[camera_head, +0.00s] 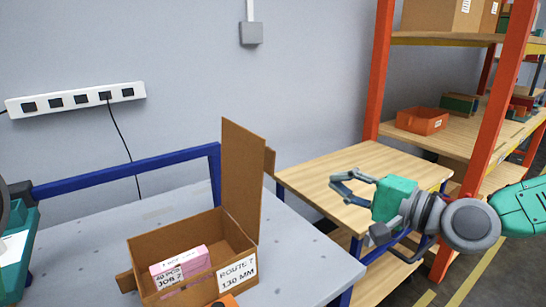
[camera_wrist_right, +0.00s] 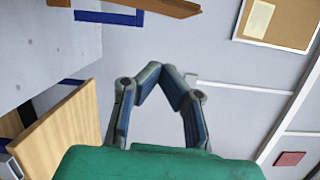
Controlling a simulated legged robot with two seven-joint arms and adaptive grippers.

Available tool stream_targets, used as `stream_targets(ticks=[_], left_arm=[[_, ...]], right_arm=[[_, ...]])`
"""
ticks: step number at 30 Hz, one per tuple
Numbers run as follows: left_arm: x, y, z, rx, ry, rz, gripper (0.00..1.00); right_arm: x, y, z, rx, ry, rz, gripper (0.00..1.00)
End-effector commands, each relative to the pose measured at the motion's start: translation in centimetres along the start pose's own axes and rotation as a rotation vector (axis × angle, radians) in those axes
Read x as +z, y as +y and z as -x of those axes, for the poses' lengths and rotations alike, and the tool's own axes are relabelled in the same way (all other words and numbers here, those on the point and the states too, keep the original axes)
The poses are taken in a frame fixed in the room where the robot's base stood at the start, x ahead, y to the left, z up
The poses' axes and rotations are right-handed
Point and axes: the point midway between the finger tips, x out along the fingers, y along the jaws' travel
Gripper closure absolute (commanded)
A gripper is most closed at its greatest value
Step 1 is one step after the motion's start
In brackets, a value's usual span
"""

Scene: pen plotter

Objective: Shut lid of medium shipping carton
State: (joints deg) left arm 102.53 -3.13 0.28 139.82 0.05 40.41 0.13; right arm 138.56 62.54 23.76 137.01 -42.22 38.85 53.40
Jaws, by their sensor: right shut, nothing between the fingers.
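The open cardboard carton (camera_head: 190,232) stands on the grey table in the head view, marked "ROUTE 7 130 MM" on its right side. Its tall lid (camera_head: 243,180) stands upright at the carton's right side. A pink box (camera_head: 181,263) with a "JOB" label lies inside. My right gripper (camera_head: 337,183) is right of the lid, apart from it, above the wooden side table. Its fingers are shut and empty, with the tips meeting in the wrist view (camera_wrist_right: 163,72). A brown cardboard piece (camera_wrist_right: 150,4) shows at that view's top edge. My left gripper is not in view.
The grey table (camera_head: 300,262) has clear room right of the carton. A blue rail (camera_head: 130,172) runs behind it. A wooden side table (camera_head: 320,180) and orange-framed shelves (camera_head: 380,70) stand right. A teal machine (camera_head: 15,250) is at the left edge.

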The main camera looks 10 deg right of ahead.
Motion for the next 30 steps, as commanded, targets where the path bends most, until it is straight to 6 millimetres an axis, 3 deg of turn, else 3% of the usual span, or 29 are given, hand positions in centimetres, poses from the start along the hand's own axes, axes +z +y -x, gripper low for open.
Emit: stream_targets(ticks=[3, 8, 20, 22, 30], left_arm=[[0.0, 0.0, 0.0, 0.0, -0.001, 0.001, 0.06], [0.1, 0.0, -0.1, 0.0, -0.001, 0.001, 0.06], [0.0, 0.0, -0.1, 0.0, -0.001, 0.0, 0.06], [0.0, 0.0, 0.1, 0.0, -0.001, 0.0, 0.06], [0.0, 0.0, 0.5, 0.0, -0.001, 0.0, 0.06]], right_arm=[[-0.5, -1.2, 0.2, -0.037, 0.003, -0.013, 1.0], [-1.0, -1.0, -1.0, -0.036, 0.003, -0.017, 1.0], [-1.5, -1.2, -8.6, -0.038, 0.002, -0.02, 1.0], [-0.8, -1.4, -9.6, -0.039, -0.002, -0.021, 1.0], [2.4, -1.5, -10.2, -0.039, 0.001, -0.022, 1.0]])
